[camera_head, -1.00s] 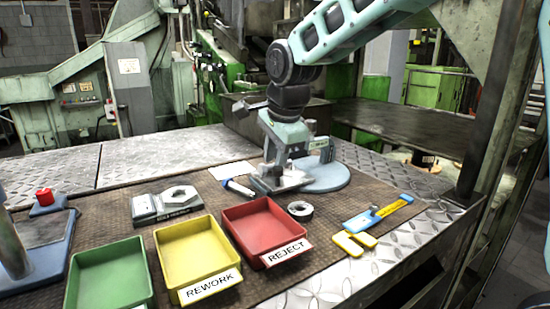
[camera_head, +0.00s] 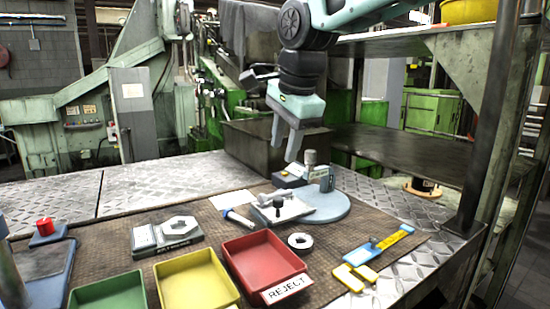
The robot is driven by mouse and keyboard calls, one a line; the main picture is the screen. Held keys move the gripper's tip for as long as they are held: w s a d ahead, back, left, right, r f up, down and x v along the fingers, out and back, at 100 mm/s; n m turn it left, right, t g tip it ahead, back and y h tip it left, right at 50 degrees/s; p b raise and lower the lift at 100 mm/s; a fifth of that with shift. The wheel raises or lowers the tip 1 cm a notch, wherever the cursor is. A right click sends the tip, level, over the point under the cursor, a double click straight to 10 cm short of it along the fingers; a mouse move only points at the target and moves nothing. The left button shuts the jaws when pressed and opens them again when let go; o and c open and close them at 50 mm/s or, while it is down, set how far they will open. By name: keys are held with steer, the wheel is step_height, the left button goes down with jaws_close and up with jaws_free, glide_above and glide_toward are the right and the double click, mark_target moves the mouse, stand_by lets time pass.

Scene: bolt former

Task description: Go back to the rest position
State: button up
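My gripper (camera_head: 284,150) hangs above the back right of the bench, its two fingers apart and pointing down, with nothing between them. Below it, clear of the fingers, stands a grey-blue round base (camera_head: 322,206) with a small upright gauge (camera_head: 314,172) and a flat plate (camera_head: 283,208) with a dark knob. My arm reaches in from the top right.
Green (camera_head: 108,292), yellow (camera_head: 192,282) and red (camera_head: 262,262) trays line the front. A hex nut (camera_head: 179,225) sits on a grey block at the left. A ring (camera_head: 300,241) and a blue-yellow tool (camera_head: 378,243) lie right. A steel post (camera_head: 490,120) stands at the right.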

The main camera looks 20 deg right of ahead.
steer(key=shift+s+r, duration=0.1)
steer(key=shift+r, duration=0.1)
steer(key=s+a+f+n+g+p, duration=0.1)
steer(key=s+a+f+n+p, duration=0.1)
steer(key=s+n, duration=0.3)
steer(key=s+a+f+n+g+p, duration=0.1)
steer(key=s+a+f+n+p, duration=0.2)
steer(key=s+n, duration=0.3)
steer(key=s+a+f+n+g+p, duration=0.1)
steer(key=s+a+f+n+p, duration=0.2)
steer(key=s+n, duration=0.3)
steer(key=shift+s+a+p, duration=0.2)
steer(key=shift+s+p, duration=0.2)
steer(key=shift+s, duration=0.9)
steer(key=s+n, duration=0.2)
steer(key=s+f+n+p, duration=0.1)
steer(key=s, duration=0.1)
steer(key=s+d+f+n, duration=0.1)
steer(key=s+n, duration=0.1)
steer(key=shift+s+d+f+n+g+p, duration=0.1)
steer(key=shift+s+n+g+p, duration=0.2)
steer(key=shift+p, duration=0.1)
steer(key=shift+s+d+f+n, duration=0.15)
steer(key=shift+s+f+n, duration=0.15)
steer(key=shift+s+n, duration=0.15)
steer(key=shift+w, duration=0.1)
steer(key=shift+c, duration=0.5)
